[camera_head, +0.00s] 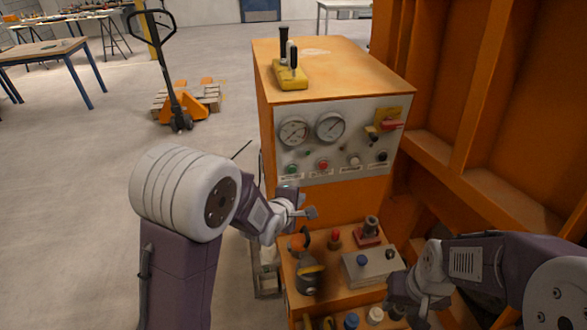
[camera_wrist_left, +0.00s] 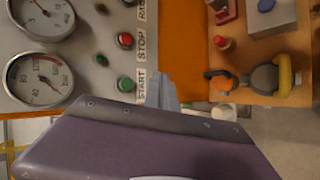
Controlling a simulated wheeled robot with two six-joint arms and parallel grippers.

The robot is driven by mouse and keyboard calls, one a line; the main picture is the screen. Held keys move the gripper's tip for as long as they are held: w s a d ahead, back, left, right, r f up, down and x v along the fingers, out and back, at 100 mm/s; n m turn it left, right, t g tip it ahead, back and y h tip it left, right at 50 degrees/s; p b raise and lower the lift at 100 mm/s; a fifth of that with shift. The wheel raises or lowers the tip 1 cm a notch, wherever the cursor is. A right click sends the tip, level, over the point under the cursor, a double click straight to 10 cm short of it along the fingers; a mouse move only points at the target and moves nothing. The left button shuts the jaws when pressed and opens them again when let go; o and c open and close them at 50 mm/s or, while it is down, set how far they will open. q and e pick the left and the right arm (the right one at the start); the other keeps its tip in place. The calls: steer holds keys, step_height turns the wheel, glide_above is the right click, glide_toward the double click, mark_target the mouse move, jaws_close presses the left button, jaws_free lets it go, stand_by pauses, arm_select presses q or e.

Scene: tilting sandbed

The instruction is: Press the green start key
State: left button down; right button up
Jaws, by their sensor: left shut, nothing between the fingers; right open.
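The green start key (camera_head: 292,169) is at the lower left of the grey control panel (camera_head: 350,109) on the orange cabinet. In the left wrist view the green start key (camera_wrist_left: 126,84) shows beside a START label. My left gripper (camera_head: 309,212) is shut and empty, below the panel in the head view. In the left wrist view its grey fingers (camera_wrist_left: 161,92) appear close to the START label; I cannot tell the gap to the panel. My right gripper (camera_head: 408,312) is open over the lower right of the orange shelf.
A red stop button (camera_head: 323,165) is just right of the green key. Two gauges (camera_head: 312,130) are above. The orange shelf (camera_head: 337,267) below holds an orange-and-grey tool (camera_head: 308,272), a red-topped item (camera_head: 334,238) and a grey box (camera_head: 372,267). Orange steel walls (camera_head: 520,110) stand at right.

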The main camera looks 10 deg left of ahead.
arm_select(q)
steer(key=p, duration=0.3)
glide_toward(292, 177)
steer(key=shift+w+d, duration=0.6)
steer(key=shift+d, duration=0.25)
steer(key=shift+w+d, duration=0.55)
steer(key=shift+d, duration=0.3)
arm_select(e)
steer(key=shift+r, duration=1.3)
steer(key=shift+r, duration=0.1)
arm_select(q)
steer(key=shift+w+a, duration=0.2)
steer(key=shift+w, duration=0.2)
arm_select(e)
steer(key=shift+r, duration=0.2)
